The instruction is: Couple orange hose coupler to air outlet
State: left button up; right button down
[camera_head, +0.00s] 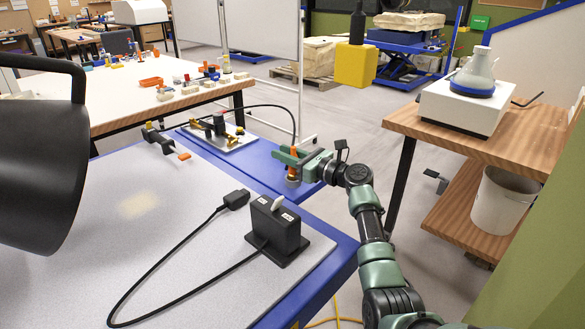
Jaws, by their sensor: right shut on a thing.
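The orange hose coupler (292,170) is held upright in my right gripper (291,158), near the right end of the blue table edge. The gripper's green jaws are shut around its upper part. A grey round piece (292,183) shows right under the orange; I cannot tell whether it belongs to the coupler or the table. I cannot tell which fitting is the air outlet. My left gripper is not in view.
A black tool with an orange end (165,143) lies behind. The mat's middle is clear.

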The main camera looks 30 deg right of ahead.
notch_tip(320, 180, up, 10)
jog(key=shift+p, duration=0.35)
jog(key=c, duration=1.7)
grip_release()
jog(key=shift+c, duration=0.2)
grip_shut()
